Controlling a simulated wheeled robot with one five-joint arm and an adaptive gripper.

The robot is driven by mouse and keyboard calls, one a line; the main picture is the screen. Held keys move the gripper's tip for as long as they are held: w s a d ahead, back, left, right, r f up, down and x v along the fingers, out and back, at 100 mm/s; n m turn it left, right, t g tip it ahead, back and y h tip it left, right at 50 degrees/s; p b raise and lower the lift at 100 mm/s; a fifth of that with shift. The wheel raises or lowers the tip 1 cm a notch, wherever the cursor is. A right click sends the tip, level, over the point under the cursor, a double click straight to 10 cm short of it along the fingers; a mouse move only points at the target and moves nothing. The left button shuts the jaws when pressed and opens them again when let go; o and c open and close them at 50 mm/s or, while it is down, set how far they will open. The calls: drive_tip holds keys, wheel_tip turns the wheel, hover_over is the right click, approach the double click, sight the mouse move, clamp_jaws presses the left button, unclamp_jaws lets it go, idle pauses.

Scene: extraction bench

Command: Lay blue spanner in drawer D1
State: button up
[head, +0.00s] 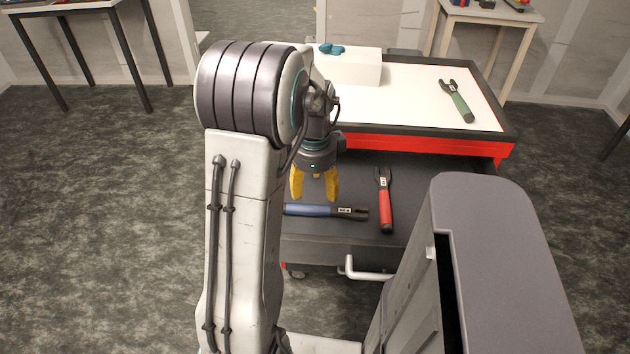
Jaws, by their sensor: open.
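The blue spanner (318,210) lies sideways in the open drawer (440,171), its jaw end pointing right and its left end hidden by my arm. My gripper (316,196) has yellow fingers, which are open and point down just above or behind the blue spanner. I cannot tell how large the gap to it is. A red spanner (385,205) lies in the same drawer, right of the blue one, with its jaw pointing away. No drawer label is readable.
The drawer's silver handle (370,275) faces me. Above the drawer, the cabinet's white top (410,100) carries a green spanner (460,104) and a white box (345,70) with a teal object (331,49) on it. Side tables stand at the back left and right.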

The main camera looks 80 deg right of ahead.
drive_tip(key=w+a+r+n+t, duration=0.1)
drive_tip(key=w+a+r+n, duration=0.3)
drive_tip(key=w+a+n, duration=0.55)
drive_tip(key=w+a+r+n, duration=0.4)
drive_tip(key=w+a+n, duration=0.25)
drive_tip(key=w, duration=0.55)
drive_tip(key=a+n+t, duration=0.2)
drive_tip(key=a+n, duration=1.7)
drive_tip(key=a, duration=0.4)
drive_tip(key=shift+s+a+y, duration=0.25)
drive_tip(key=shift+y, duration=0.05)
